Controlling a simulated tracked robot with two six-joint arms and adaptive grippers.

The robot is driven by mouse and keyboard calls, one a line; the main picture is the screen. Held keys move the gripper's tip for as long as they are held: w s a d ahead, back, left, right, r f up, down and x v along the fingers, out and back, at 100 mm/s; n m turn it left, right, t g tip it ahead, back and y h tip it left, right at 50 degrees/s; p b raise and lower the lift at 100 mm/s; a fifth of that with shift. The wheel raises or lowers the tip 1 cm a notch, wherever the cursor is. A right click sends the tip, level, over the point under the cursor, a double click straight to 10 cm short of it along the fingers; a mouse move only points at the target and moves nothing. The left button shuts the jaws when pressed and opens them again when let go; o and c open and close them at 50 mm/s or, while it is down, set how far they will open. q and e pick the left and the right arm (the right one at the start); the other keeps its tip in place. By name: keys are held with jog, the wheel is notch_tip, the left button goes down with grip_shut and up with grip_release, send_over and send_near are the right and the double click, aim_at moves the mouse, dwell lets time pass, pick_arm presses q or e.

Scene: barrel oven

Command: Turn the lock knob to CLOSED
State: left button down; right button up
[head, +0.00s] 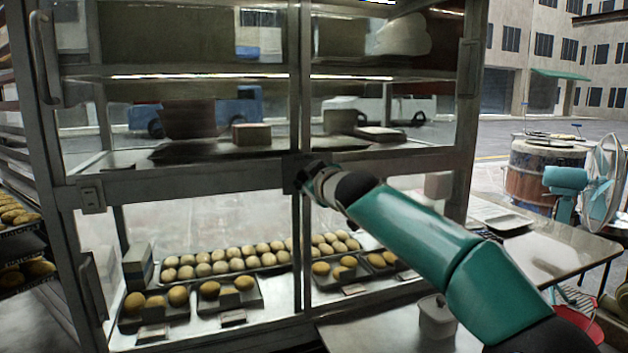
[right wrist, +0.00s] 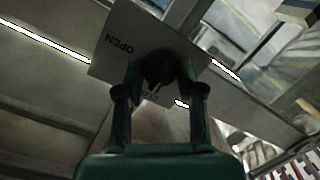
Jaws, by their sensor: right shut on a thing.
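The lock knob (right wrist: 159,66) is dark and round, on a pale plate (right wrist: 112,58) in the right wrist view. A small light mark shows at the knob's lower edge. My right gripper (right wrist: 160,82) is shut on the knob, one finger at each side. In the head view my right gripper (head: 307,181) is at the cabinet's middle post, where it hides the knob and plate. My left gripper is not in view.
The glass-fronted cabinet (head: 200,180) has metal frames, with trays of buns (head: 225,262) on its lower shelf. A metal side table (head: 545,250) stands at the right, near a fan (head: 603,180) and a barrel (head: 545,170). A bun rack (head: 20,235) is at the left.

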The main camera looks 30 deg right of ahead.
jog(key=shift+w+a+f, duration=0.1)
jog(key=shift+a+f, duration=0.05)
jog(key=o, duration=1.1)
jog(key=shift+w, duration=0.1)
jog(key=shift+o, duration=0.2)
jog(key=v, duration=1.2)
